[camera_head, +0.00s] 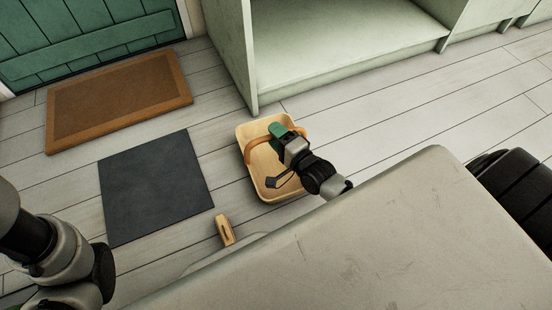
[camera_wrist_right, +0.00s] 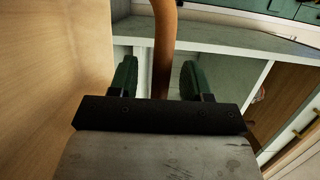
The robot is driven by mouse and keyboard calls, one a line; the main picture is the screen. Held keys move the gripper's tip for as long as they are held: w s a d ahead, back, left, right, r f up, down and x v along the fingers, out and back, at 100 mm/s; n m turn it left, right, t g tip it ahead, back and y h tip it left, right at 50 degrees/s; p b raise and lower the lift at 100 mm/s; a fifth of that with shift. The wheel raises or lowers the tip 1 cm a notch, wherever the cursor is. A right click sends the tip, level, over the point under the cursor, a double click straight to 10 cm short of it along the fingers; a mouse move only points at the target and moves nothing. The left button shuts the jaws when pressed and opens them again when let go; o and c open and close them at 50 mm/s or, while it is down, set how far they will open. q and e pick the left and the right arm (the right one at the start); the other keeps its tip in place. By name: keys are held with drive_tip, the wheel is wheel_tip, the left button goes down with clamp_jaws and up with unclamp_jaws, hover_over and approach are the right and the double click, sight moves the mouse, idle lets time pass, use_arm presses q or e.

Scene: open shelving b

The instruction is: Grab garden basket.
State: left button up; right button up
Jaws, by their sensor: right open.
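The garden basket (camera_head: 245,160) is a pale wooden tray-like basket with an orange-brown arched handle (camera_head: 256,142). It stands on the floor in front of the shelving. My right gripper (camera_head: 277,130) is over the basket at its handle, with green fingertips. In the right wrist view the handle (camera_wrist_right: 165,35) rises between the two open fingers (camera_wrist_right: 157,78), with gaps on both sides. The basket's pale wooden side (camera_wrist_right: 55,70) fills the left of that view. My left arm shows at the lower left of the head view, but I cannot make out its gripper.
A small wooden block-like object (camera_head: 225,230) lies on the floor near the basket. A dark square mat (camera_head: 155,187) and a brown doormat (camera_head: 118,98) lie to the left, by a green door (camera_head: 90,35). Pale green open shelving (camera_head: 234,60) stands behind.

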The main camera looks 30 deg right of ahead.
drive_tip(key=shift+w, duration=0.15)
clamp_jaws()
drive_tip(key=shift+r, duration=0.15)
idle(0.4)
